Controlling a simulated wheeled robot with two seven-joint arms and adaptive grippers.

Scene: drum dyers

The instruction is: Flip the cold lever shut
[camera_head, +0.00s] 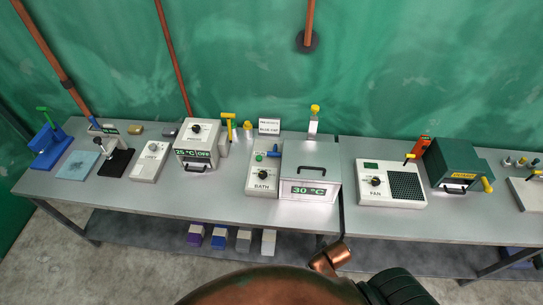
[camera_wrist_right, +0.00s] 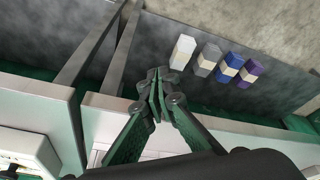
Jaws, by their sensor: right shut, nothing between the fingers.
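No label reading "cold" can be made out. A blue lever (camera_head: 275,154) lies roughly level on the white bath control box (camera_head: 262,181), beside a green button. A yellow lever (camera_head: 229,118) stands behind the white 25 °C box (camera_head: 197,154); another yellow-topped lever (camera_head: 315,110) stands upright behind the 30 °C bath (camera_head: 311,187). My right gripper (camera_wrist_right: 160,88) shows only in the right wrist view, its fingertips together and empty, by the table edge and away from any lever. My left gripper is in neither view.
The grey table (camera_head: 217,202) has a bare front strip. A fan unit (camera_head: 391,184) and a green dryer (camera_head: 455,164) stand on the right table. Several coloured blocks, including a purple block (camera_head: 194,237), sit on the lower shelf. A blue press (camera_head: 49,148) stands far left.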

